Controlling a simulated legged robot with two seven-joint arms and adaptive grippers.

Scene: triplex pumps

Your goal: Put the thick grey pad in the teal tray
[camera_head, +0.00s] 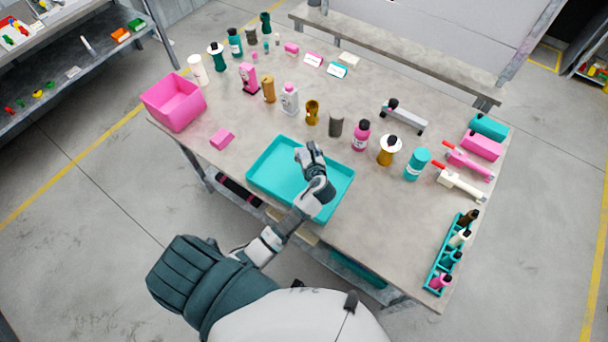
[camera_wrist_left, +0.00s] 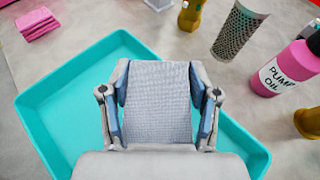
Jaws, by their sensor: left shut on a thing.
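The teal tray (camera_head: 268,175) lies near the front edge of the table, and its rim also shows in the left wrist view (camera_wrist_left: 40,110). My left gripper (camera_head: 308,150) is over the tray. In the left wrist view its two fingers are shut on the thick grey pad (camera_wrist_left: 157,100), one on each side of it. The pad has a woven-looking surface. In the head view I cannot make out the pad clearly, and its height above the tray floor is hard to judge. My right gripper is not in view.
A pink bin (camera_head: 175,103) and a pink pad stack (camera_head: 222,138) stand left of the tray. A dark perforated cylinder (camera_head: 336,124), a pink oil bottle (camera_head: 361,135) and several other bottles stand behind it. A teal bottle rack (camera_head: 440,262) sits at the right edge.

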